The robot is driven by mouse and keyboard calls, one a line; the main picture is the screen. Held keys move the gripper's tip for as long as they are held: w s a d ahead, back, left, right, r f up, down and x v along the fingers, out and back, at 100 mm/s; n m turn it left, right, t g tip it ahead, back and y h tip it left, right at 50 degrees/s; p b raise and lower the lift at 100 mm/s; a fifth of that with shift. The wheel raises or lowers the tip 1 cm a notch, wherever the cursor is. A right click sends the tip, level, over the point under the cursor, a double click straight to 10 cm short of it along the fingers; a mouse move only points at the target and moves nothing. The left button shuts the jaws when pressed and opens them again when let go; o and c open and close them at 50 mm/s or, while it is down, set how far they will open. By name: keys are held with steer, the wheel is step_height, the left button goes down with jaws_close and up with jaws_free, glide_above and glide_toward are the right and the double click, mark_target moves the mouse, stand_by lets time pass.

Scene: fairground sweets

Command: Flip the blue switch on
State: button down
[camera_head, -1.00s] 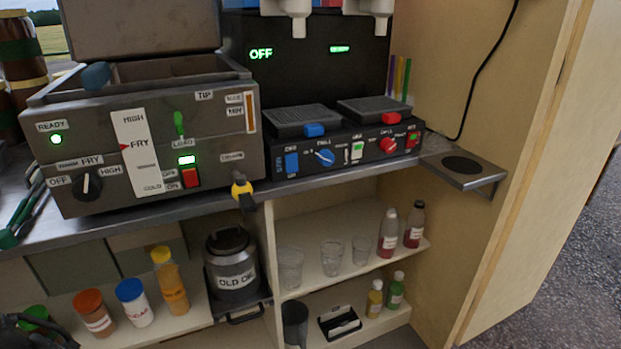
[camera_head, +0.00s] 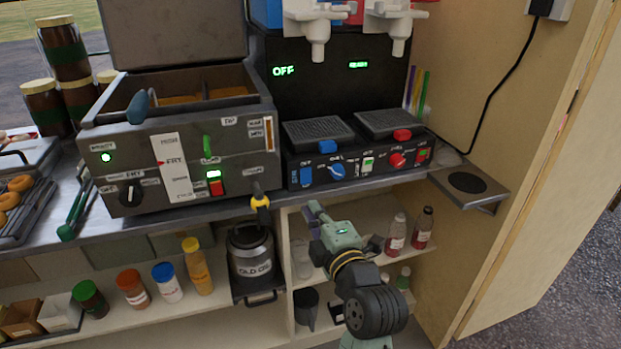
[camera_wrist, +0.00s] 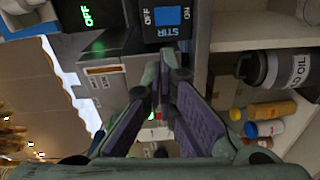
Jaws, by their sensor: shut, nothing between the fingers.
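The blue switch (camera_head: 306,176) is at the left end of the black drink machine's front panel. In the wrist view the blue switch (camera_wrist: 168,15) is a square rocker labelled STIR, with OFF and ON on opposite sides. The green display (camera_head: 283,71) on the machine reads OFF. My gripper (camera_head: 314,210) is below and in front of the switch, apart from it, near the counter's front edge. In the wrist view my gripper (camera_wrist: 167,75) has its fingertips together, with nothing between them, and the switch lies beyond them at the top.
The fryer (camera_head: 180,150) stands left of the machine, its yellow-and-black tap (camera_head: 260,202) jutting over the counter edge. An old oil can (camera_head: 251,262) and bottles (camera_head: 397,233) stand on shelves below. White dispensers (camera_head: 318,25) hang above. A side wall closes off the right.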

steer(key=d+f, duration=0.1)
steer(key=s+d+f, duration=0.1)
steer(key=d, duration=0.1)
steer(key=shift+d+n+g+h, duration=0.1)
steer(key=shift+n+g+h, duration=0.2)
steer(key=shift+g+h, duration=0.1)
steer(key=shift+f, duration=0.1)
glide_toward(307, 184)
steer(key=x, duration=0.6)
steer(key=shift+w, duration=0.3)
steer(key=shift+w+f, duration=0.1)
steer(key=shift+w, duration=0.05)
